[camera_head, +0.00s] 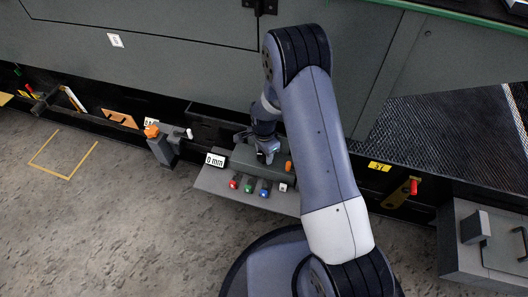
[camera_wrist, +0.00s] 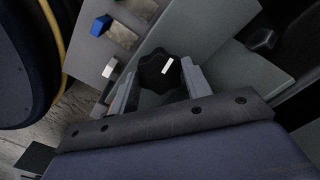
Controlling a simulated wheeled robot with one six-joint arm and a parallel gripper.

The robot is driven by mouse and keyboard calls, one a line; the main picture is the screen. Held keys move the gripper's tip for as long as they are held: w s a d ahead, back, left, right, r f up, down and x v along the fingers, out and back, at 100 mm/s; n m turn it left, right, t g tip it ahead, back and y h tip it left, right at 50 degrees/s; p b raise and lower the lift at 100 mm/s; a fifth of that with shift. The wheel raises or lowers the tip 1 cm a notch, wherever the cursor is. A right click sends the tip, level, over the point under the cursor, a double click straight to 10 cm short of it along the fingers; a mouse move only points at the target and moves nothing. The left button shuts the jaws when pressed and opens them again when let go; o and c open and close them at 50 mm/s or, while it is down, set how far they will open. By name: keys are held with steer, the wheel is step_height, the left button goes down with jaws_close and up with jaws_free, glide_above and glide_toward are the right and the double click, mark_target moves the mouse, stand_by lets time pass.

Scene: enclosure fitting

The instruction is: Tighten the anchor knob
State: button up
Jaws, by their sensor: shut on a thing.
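The anchor knob (camera_wrist: 152,76), a black lobed knob with a white mark on top, sits between the fingers of my gripper (camera_wrist: 160,84) in the wrist view. The fingers are closed on it from both sides. In the head view my gripper (camera_head: 267,154) points down at the grey unit on the low shelf, and the arm and gripper hide the knob there.
The shelf (camera_head: 212,181) carries a "0 mm" display (camera_head: 215,160) and several coloured knobs at its front, including a red one (camera_head: 233,184) and a blue one (camera_head: 265,193). An orange knob (camera_head: 289,166) is close to my arm. Open floor lies left.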

steer(key=shift+m, duration=0.4)
steer(key=o, duration=1)
